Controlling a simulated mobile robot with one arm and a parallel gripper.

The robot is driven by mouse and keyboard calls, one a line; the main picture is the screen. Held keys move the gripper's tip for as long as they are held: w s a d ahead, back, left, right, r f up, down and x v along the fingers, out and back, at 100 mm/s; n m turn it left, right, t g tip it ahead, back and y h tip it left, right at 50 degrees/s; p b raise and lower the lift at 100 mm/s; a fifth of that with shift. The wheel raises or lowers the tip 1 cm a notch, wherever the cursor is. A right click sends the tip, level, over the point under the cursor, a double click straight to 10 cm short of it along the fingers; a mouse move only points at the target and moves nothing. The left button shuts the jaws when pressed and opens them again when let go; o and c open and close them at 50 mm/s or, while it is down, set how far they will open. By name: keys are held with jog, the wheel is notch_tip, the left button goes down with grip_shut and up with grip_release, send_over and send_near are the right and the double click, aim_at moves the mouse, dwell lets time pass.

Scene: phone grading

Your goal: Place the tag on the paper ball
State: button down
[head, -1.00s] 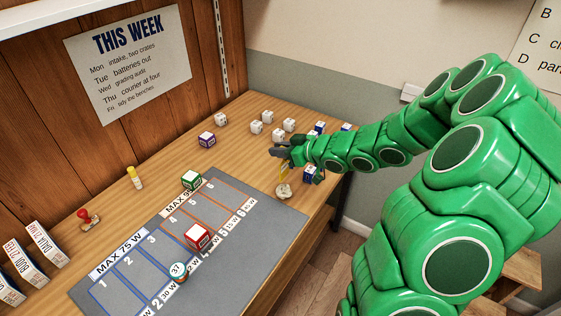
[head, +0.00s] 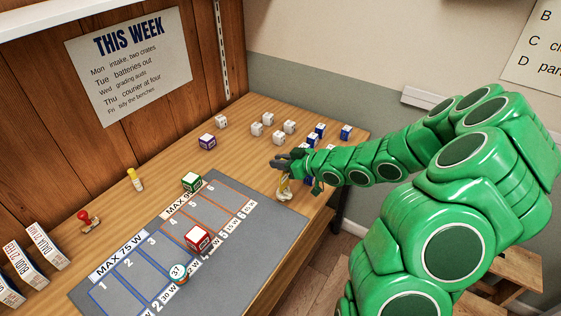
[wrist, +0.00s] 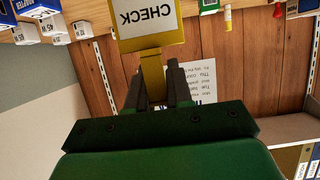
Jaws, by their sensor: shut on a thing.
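My gripper (head: 281,163) is shut on the yellow tag (head: 284,182), over the far right part of the bench. In the wrist view the tag (wrist: 150,42) shows a white face reading CHECK, and its yellow stem runs between my gripper's fingers (wrist: 163,82). The pale crumpled paper ball (head: 285,196) is at the grey mat's far right edge in the head view, directly below the tag and partly covered by it. I cannot tell whether the tag touches the ball. The ball is not seen in the wrist view.
Several white cubes stand behind my gripper. Blue-and-white boxes (head: 346,132) stand close to its right.

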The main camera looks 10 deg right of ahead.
jog(key=c, duration=1)
grip_release()
jog(key=shift+f, duration=0.1)
